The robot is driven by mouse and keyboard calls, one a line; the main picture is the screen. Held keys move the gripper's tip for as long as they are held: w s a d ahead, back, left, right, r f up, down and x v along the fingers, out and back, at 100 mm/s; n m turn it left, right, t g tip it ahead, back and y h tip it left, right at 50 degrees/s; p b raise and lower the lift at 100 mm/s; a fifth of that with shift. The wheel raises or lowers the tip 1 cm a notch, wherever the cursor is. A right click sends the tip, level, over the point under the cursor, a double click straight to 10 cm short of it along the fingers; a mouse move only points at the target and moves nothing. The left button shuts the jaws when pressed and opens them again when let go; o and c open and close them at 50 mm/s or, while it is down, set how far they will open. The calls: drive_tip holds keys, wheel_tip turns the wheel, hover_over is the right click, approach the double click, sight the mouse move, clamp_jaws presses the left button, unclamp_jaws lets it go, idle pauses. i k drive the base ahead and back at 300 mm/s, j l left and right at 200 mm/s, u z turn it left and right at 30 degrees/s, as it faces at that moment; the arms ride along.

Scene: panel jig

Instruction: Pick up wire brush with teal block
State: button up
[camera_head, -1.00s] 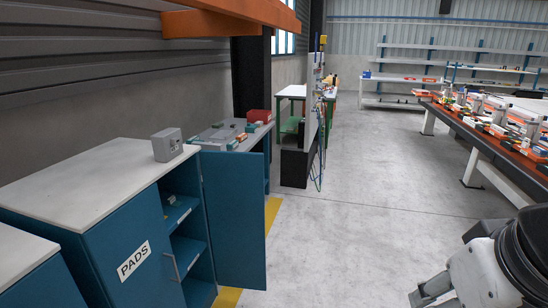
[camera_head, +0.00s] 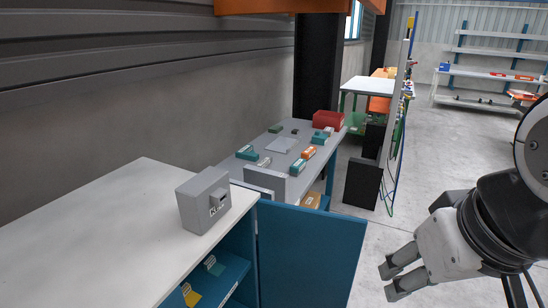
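Several small block-shaped items lie on the grey bench (camera_head: 262,178) beyond the cabinet. Teal ones include a teal block at the left (camera_head: 247,153), one at the front right (camera_head: 298,167) and one at the back right (camera_head: 320,137). I cannot tell which, if any, is the wire brush, as bristles are too small to make out. My gripper (camera_head: 385,283) is at the lower right, its two fingers apart and empty, away from the bench and cabinet.
A grey box (camera_head: 203,200) stands on the white cabinet top (camera_head: 110,235). The open blue door (camera_head: 310,252) stands between the cabinet and floor. An orange block (camera_head: 308,152) and red box (camera_head: 328,119) are on the bench. The floor (camera_head: 425,175) at right is clear.

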sight(297, 167)
drive_tip(key=i, duration=0.3)
drive_tip(key=i+l+z, duration=0.15)
drive_tip(key=l+z, duration=0.2)
drive_tip(key=i+l+z, duration=0.35)
drive_tip(key=l, duration=0.15)
drive_tip(key=i+l+z, duration=0.15)
drive_tip(key=l+z, duration=0.2)
drive_tip(key=i+l, duration=0.15)
drive_tip(key=i, duration=0.3)
drive_tip(key=i+l, duration=0.15)
drive_tip(key=i, duration=0.3)
drive_tip(key=i+u, duration=0.5)
drive_tip(key=i+l+u, duration=0.1)
drive_tip(key=i+u, duration=0.4)
drive_tip(key=i+j+u, duration=0.15)
drive_tip(key=u, duration=0.35)
drive_tip(key=i+u, duration=0.2)
drive_tip(key=u, duration=0.25)
drive_tip(key=i+u, duration=0.2)
drive_tip(key=u, duration=0.3)
